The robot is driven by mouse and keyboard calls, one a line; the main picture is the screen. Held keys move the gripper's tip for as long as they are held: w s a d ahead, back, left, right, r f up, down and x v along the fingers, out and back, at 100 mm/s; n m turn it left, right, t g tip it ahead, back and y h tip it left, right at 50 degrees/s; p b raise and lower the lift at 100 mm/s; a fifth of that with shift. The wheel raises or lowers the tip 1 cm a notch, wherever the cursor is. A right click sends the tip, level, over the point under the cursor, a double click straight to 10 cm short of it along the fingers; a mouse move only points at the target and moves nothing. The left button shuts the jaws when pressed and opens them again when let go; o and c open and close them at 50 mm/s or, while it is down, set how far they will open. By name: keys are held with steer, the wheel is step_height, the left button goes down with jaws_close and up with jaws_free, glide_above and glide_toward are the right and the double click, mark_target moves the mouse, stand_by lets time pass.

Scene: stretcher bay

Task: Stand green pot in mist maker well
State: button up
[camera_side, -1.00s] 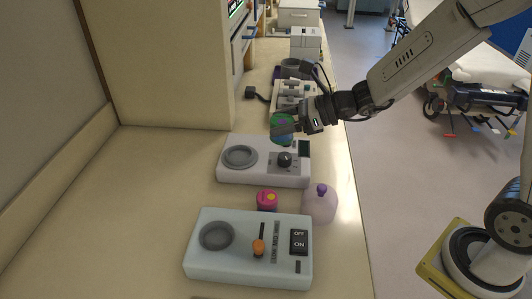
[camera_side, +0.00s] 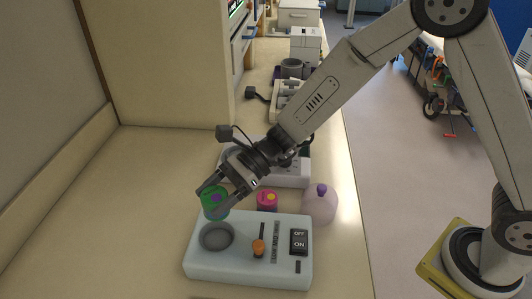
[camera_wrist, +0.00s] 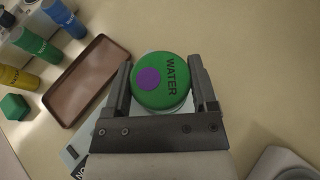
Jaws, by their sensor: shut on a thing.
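The green pot (camera_side: 214,203) has a green lid marked WATER with a purple spot, seen from above in the wrist view (camera_wrist: 176,84). My gripper (camera_side: 207,199) is shut on it, one finger on each side (camera_wrist: 160,68). The pot looks upright. The front pale blue machine (camera_side: 205,268) has a round grey well (camera_side: 217,236), an orange knob and an OFF/ON switch. In the side view the pot is just behind and above this well, which shows empty. Its exact height is hard to tell. In the wrist view the well is hidden.
A pink pot (camera_side: 267,200) and a lilac bottle (camera_side: 320,204) stand behind the front machine. A second white machine (camera_side: 290,176) is partly hidden by my arm. The wrist view shows a brown tray (camera_wrist: 88,80) and several colored tubes (camera_wrist: 40,46). Bench at left is clear.

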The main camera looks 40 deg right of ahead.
steer(key=shift+s+a+f+n+g, duration=0.15)
steer(key=shift+s+a+f+g, duration=0.1)
steer(key=shift+a, duration=0.15)
steer(key=shift+s+a+f+n+g, duration=0.1)
steer(key=shift+s+a+n+g, duration=0.05)
steer(key=shift+a+g, duration=0.15)
steer(key=shift+f, duration=0.15)
steer(key=shift+f, duration=2.75)
steer(key=shift+f, duration=0.65)
steer(key=o, duration=1)
steer(key=shift+d, duration=0.1)
steer(key=shift+v, duration=5.4)
